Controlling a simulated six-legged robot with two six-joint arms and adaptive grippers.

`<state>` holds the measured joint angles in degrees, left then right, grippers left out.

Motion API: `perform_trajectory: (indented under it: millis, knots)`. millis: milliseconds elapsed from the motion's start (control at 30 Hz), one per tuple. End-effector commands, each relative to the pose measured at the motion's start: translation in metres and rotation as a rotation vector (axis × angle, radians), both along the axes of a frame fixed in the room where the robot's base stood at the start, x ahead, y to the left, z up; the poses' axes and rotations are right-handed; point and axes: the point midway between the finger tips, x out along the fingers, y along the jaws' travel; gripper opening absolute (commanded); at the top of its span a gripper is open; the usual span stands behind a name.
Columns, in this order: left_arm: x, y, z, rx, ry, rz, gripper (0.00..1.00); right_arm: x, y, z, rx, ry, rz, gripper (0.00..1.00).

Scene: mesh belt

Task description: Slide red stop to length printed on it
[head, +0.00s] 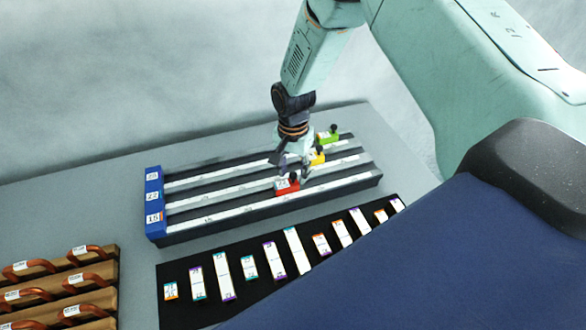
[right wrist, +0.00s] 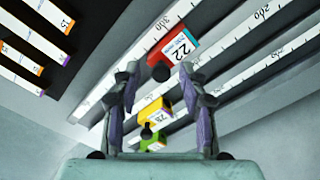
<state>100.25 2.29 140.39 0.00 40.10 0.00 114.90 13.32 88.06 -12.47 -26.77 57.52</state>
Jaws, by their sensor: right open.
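The red stop (head: 287,187) sits on the front rail of the dark ruler fixture, right of its middle. It has a dark knob and a white label that seems to read 22 in the right wrist view (right wrist: 176,50). My right gripper (head: 291,164) is just above and behind the red stop. In the right wrist view its two fingers (right wrist: 161,78) are apart, with the red stop's knob between and beyond the tips. I cannot tell whether they touch it. The front scale strip (head: 235,213) runs beside the stop. My left gripper is not in view.
A yellow stop (head: 318,158) and a green stop (head: 328,138) sit on the rails behind. A blue end block (head: 153,205) with number labels closes the fixture's left end. A black mat (head: 205,312) with several labelled strips lies in front, and wooden racks (head: 95,262) at the left.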

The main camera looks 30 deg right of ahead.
Motion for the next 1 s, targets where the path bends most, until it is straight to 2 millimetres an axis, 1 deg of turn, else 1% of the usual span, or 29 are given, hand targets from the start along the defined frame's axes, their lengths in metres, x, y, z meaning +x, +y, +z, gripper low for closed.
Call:
perform_trajectory:
  millis: [133,633,1000]
  knots:
    - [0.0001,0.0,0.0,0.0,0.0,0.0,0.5,0.001,-0.0001,0.0,-0.001,0.001,0.0,0.42]
    - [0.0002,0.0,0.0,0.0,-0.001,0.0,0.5,0.0006,0.0,0.0002,0.001,0.003,-0.001,0.0]
    - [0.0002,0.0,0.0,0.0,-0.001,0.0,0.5,0.0,0.0001,-0.0003,0.0,0.004,-0.001,0.0]
